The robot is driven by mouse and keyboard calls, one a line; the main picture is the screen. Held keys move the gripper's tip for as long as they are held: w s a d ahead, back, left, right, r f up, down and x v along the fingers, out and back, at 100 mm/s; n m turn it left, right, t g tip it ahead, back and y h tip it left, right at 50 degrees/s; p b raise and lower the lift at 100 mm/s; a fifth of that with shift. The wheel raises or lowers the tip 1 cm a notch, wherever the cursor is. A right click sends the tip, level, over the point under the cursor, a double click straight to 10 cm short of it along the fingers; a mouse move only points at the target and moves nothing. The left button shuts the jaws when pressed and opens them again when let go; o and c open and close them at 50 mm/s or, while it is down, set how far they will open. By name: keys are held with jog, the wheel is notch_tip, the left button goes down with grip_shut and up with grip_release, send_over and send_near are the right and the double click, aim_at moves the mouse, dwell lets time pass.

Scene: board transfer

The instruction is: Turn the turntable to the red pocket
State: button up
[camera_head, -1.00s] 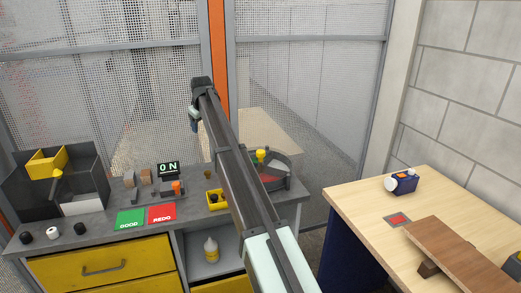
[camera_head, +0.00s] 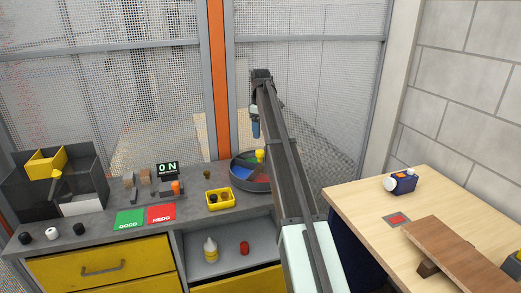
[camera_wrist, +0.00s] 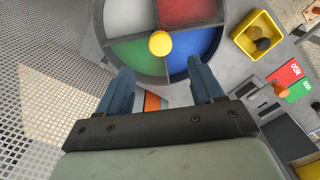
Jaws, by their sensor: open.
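The turntable (camera_head: 236,177) is a round grey dish on the bench, partly hidden by my arm in the head view. In the wrist view (camera_wrist: 118,45) its pockets show white, red (camera_wrist: 187,10), green and blue, split by grey dividers. The red pocket lies on its far side, upper right of the yellow knob (camera_wrist: 160,43). The knob also shows in the head view (camera_head: 260,155). My gripper (camera_wrist: 162,76) is open and empty, its blue fingers at the near rim in the picture, apart from the knob. Its height above the dish is hard to tell.
A yellow tray (camera_head: 219,198) with dark pieces sits left of the turntable. Red (camera_head: 162,213) and green (camera_head: 129,220) pads lie farther left, by the ON display (camera_head: 168,169). A mesh fence stands behind the bench. A wooden table (camera_head: 360,190) is at right.

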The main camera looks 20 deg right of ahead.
aim_at(260, 151)
notch_tip(260, 151, down, 9)
jog(key=shift+f, duration=0.1)
dwell(0.3)
grip_shut()
dwell(0.6)
